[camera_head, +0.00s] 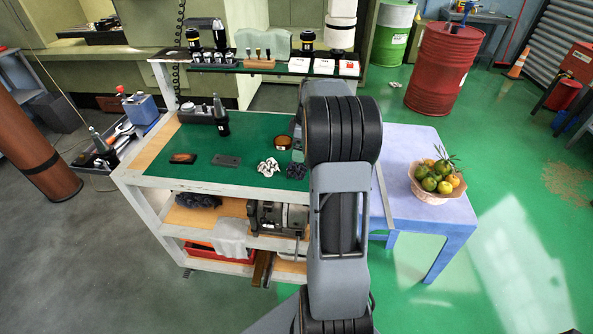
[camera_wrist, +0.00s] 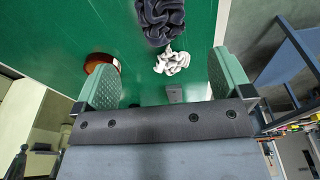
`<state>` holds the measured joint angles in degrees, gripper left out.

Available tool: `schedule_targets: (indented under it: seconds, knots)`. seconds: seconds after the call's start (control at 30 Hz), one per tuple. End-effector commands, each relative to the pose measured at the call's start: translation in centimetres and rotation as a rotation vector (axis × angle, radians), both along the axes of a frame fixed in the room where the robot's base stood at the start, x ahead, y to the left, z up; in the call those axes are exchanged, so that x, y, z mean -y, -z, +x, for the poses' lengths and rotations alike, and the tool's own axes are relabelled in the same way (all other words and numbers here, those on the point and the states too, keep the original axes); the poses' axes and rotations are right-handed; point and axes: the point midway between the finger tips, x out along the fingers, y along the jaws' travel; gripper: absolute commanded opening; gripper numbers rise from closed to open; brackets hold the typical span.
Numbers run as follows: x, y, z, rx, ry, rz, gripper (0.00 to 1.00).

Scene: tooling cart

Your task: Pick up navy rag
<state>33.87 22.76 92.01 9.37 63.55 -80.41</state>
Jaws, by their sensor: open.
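The navy rag (camera_head: 296,171) lies crumpled on the green top of the cart, just left of my arm in the head view. In the wrist view the navy rag (camera_wrist: 162,20) is at the top middle, cut off by the frame edge. My gripper (camera_wrist: 164,62) is open above the green top, its two green pads spread with nothing held between them. The navy rag shows beyond the fingertips, between their lines. A white rag (camera_wrist: 172,62) lies beside it; it also shows in the head view (camera_head: 268,167). My arm hides the gripper in the head view.
An amber round container (camera_wrist: 101,63) stands near the left finger. A dark flat block (camera_head: 227,160), a brown block (camera_head: 183,158) and a black bottle (camera_head: 221,122) are on the cart top. A blue table (camera_head: 400,150) with a fruit basket (camera_head: 434,191) stands right.

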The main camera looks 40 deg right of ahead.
Motion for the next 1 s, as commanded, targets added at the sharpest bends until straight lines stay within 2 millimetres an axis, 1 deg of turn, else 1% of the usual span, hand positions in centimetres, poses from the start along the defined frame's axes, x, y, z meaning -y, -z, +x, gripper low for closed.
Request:
schedule_targets:
  seconds: [0.03, 0.1, 0.2, 0.3, 0.47, 0.8, 1.0]
  knots:
    - [-0.2, 0.9, 0.1, -0.003, 0.0, 0.002, 0.97]
    - [-0.3, 2.0, 0.2, -0.003, 0.0, 0.002, 0.97]
    - [-0.4, 3.2, 0.3, -0.001, 0.001, 0.002, 0.97]
    - [-0.5, 3.9, 0.4, -0.001, 0.001, 0.001, 0.97]
    - [-0.6, 4.6, 0.4, -0.001, 0.001, 0.001, 0.97]
    - [-1.2, 8.7, 0.7, -0.002, 0.001, 0.001, 0.97]
    - [-1.2, 9.5, 0.8, 0.001, 0.001, -0.001, 0.97]
